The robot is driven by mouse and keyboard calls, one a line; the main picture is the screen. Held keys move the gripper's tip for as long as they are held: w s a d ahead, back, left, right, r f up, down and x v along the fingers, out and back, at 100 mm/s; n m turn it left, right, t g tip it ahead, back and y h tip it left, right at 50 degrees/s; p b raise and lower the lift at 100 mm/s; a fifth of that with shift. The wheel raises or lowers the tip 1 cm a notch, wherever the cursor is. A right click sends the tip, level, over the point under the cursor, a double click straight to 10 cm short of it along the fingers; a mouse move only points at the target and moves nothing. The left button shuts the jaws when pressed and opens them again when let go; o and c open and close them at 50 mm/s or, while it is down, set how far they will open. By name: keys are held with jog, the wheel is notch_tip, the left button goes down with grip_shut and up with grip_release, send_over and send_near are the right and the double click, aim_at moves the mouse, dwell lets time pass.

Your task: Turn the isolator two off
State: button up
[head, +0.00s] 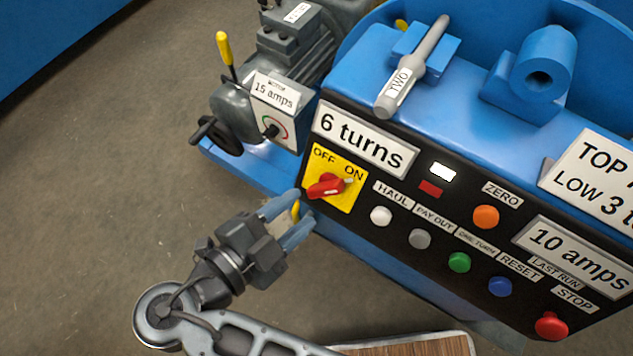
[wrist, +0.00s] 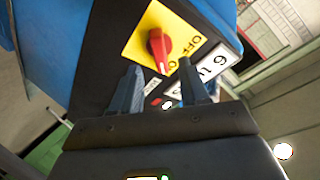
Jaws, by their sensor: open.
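The isolator is a red rotary knob (head: 326,187) on a yellow plate (head: 346,203) marked OFF and ON, at the left end of the black panel. The knob's handle lies roughly crosswise, with a pale-marked end on the ON side. In the wrist view the red knob (wrist: 159,44) is just beyond the fingertips, on the yellow plate (wrist: 138,43). My gripper (head: 300,212) is open and empty, with its blue fingers just left of and below the knob. Its fingers also show in the wrist view (wrist: 160,68). No contact is clear. The ON label is partly hidden in the wrist view.
A grey pin labelled TWO (head: 412,67) lies on the blue housing (head: 460,115). Push buttons, including a red stop button (head: 551,325), line the panel. A motor gearbox with a yellow-handled lever (head: 224,48) stands upper left. Open floor (head: 100,170) lies left.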

aim_at(319, 194)
jog(key=x, duration=0.6)
jog(key=shift+p, duration=0.35)
grip_shut()
